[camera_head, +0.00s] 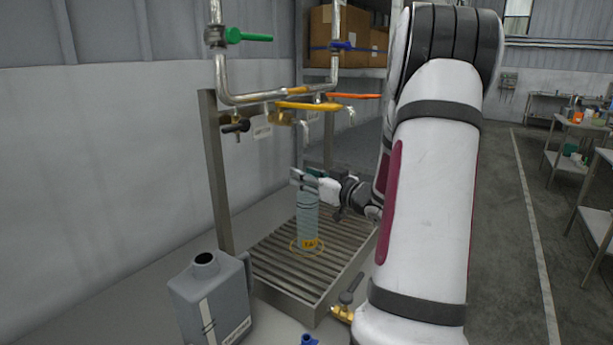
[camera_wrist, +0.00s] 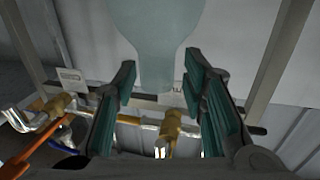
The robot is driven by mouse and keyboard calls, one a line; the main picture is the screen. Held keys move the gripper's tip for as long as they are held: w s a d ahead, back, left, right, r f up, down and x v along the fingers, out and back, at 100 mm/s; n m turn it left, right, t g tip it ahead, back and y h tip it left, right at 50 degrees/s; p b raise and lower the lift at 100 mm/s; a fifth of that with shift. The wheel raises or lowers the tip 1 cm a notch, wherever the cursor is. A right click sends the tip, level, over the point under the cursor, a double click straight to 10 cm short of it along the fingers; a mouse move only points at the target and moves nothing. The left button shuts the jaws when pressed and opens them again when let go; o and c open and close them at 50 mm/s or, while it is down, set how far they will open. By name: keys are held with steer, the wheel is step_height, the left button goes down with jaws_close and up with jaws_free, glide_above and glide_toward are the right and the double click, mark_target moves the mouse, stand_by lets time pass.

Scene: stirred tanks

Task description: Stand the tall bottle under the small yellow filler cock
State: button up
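The tall bottle (camera_head: 307,212) is pale teal with a yellow label near its base. It stands upright on the slatted drain grate (camera_head: 275,285), within a yellow ring. My gripper (camera_head: 303,177) is at its upper part. In the wrist view the bottle (camera_wrist: 158,25) shows upside down, its neck between the open fingers (camera_wrist: 159,72), with a slim gap on each side. A long yellow lever (camera_head: 307,106) sits on the pipe above, with a downturned spout (camera_head: 305,130) near the bottle's line.
A grey jerrycan (camera_head: 205,300) stands at the grate's front left. An upright post (camera_head: 218,180) rises at the grate's left. An orange lever (camera_head: 355,96) and a black-handled tap (camera_head: 235,127) flank the yellow one. A brass valve (camera_head: 343,313) is at the front right.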

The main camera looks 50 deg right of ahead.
steer(key=shift+s+r, duration=0.1)
steer(key=s+a, duration=0.2)
steer(key=s, duration=1)
steer(key=w+a+r+g+h, duration=0.3)
steer(key=w+a+g, duration=0.15)
steer(key=w, duration=0.45)
steer(key=a+r+g, duration=0.2)
steer(key=a+g, duration=0.1)
steer(key=a, duration=0.6)
steer(key=s+a+f+n+g+y, duration=0.1)
steer(key=s+a+f+g+y, duration=0.1)
steer(key=s+a, duration=0.6)
steer(key=s+a+f+n+g+y, duration=0.1)
steer(key=s+a+g+y, duration=0.2)
steer(key=s+a, duration=0.6)
steer(key=a+g, duration=0.1)
steer(key=a, duration=0.7)
steer(key=shift+s+a+f+y+p, duration=0.2)
steer(key=shift+a+f+y+p, duration=0.15)
steer(key=shift+f+y, duration=0.05)
steer(key=shift+d, duration=0.15)
